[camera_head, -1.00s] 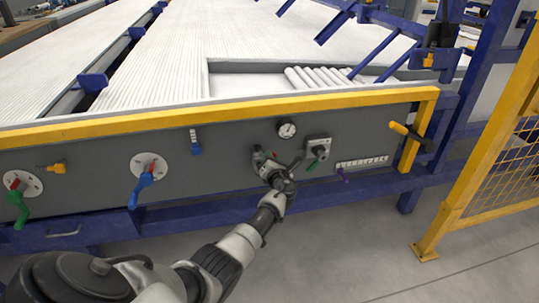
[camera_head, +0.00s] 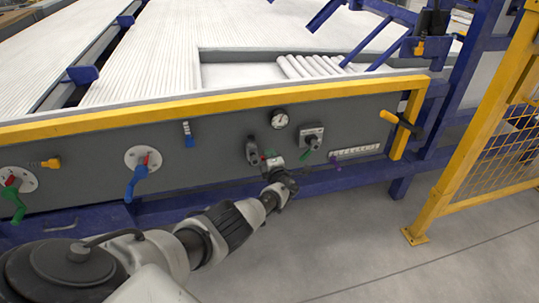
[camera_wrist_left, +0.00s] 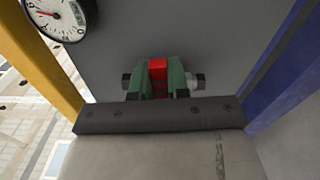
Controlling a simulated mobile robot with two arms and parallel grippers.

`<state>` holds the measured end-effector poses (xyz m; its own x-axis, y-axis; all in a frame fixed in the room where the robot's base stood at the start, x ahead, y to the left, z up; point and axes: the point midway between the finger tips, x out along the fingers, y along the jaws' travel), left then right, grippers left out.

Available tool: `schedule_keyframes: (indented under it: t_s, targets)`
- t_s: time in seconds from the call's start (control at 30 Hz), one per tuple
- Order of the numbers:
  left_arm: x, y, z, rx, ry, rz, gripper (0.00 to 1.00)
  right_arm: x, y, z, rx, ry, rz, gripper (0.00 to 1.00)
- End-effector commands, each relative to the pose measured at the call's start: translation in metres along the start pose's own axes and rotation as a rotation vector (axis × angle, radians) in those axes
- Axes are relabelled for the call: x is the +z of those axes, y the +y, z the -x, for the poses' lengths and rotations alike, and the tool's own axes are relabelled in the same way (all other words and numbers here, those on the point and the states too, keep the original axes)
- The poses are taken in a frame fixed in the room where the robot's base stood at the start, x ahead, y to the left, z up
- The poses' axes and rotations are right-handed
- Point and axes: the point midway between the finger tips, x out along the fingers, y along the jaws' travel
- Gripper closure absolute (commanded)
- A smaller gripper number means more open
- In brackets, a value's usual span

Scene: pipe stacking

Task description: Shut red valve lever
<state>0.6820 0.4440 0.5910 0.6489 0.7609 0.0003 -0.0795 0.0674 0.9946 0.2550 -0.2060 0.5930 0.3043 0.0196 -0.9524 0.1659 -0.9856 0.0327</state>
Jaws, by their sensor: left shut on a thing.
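The red valve lever (camera_wrist_left: 158,72) shows in the left wrist view, between the two green finger pads of my left gripper (camera_wrist_left: 159,85). The gripper is shut on it. In the head view my left gripper (camera_head: 265,158) is at the grey panel, just below the round gauge. A small bit of the red lever (camera_head: 254,156) shows at its left, beside the grey valve body (camera_head: 252,147). The rest of the lever is hidden by my gripper and wrist. My right gripper is not in view.
The pressure gauge (camera_head: 280,119) is above the gripper. A blue lever (camera_head: 136,181) and a green lever (camera_head: 15,204) are farther left. A yellow rail (camera_head: 200,107) runs above the panel. Floor at the lower right is clear.

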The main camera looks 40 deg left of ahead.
Motion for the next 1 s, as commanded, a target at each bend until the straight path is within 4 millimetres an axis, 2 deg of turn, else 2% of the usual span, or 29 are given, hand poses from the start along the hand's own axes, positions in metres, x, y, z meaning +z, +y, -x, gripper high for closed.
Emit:
schedule_keyframes:
  t_s: [0.3, 0.8, 0.83, 0.97, 1.0]
  targets:
    - [0.0, -0.0038, -0.0011, 0.003, 0.001, -0.103, 1.0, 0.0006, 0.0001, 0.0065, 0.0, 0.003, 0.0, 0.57]
    - [-0.0003, -0.0052, -0.0008, 0.003, -0.001, -0.127, 1.0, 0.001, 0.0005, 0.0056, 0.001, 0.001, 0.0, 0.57]
    - [-0.0003, -0.0053, -0.0007, 0.003, -0.001, -0.127, 0.81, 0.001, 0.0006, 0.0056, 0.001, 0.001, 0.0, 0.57]
    - [-0.0004, -0.0057, -0.0005, 0.002, -0.001, -0.125, 0.61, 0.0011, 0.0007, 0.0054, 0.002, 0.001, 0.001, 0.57]
    - [-0.0004, -0.0058, -0.0004, 0.002, -0.001, -0.124, 0.58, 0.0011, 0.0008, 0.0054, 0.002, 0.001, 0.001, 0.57]
